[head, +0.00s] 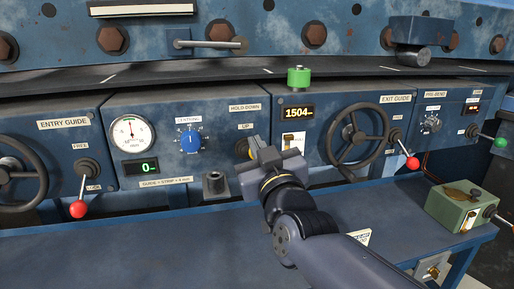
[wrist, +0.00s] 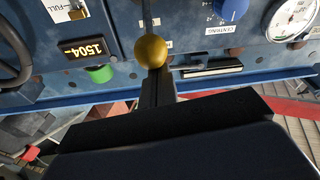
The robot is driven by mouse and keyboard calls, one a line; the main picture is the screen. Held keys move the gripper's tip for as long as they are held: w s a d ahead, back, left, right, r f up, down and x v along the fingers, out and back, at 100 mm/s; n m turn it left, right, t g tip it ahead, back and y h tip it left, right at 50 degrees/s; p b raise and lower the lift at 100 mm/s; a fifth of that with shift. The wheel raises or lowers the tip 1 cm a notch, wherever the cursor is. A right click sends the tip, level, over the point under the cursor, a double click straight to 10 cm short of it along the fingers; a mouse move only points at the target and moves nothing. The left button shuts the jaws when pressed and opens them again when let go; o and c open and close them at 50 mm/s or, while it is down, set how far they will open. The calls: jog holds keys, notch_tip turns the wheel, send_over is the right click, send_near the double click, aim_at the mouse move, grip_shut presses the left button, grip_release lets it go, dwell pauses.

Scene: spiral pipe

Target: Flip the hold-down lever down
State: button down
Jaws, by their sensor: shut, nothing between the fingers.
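The hold-down lever shows in the wrist view as a thin rod with a round brass knob (wrist: 151,51) at its end. The wrist picture is upside down compared with the head view. My gripper (wrist: 154,90) is shut and empty, its fingertips right at the knob; I cannot tell whether they touch it. In the head view my gripper (head: 256,143) is in front of the panel just under the HOLD-DOWN label (head: 244,107) and the UP label (head: 245,126). There it hides most of the lever.
A handwheel (head: 357,136) and a red-knobbed lever (head: 412,162) are to the right. A blue dial (head: 190,139) and round gauge (head: 132,133) are to the left. A green cylinder (head: 299,77) stands above the panel. A green box (head: 467,206) sits at right.

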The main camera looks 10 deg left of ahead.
notch_tip(320, 180, down, 11)
jog(key=n+t+y+b, duration=0.1)
jog(key=t+y+b, duration=0.3)
jog(key=b, duration=2.9)
jog(key=shift+s+d+f+t+y, duration=0.2)
jog(key=shift+s+t+y, duration=0.2)
jog(key=shift+t, duration=0.6)
jog(key=shift+w+f+b, duration=0.15)
jog(key=shift+f+b, duration=0.15)
jog(key=shift+b, duration=0.1)
jog(key=shift+r, duration=0.1)
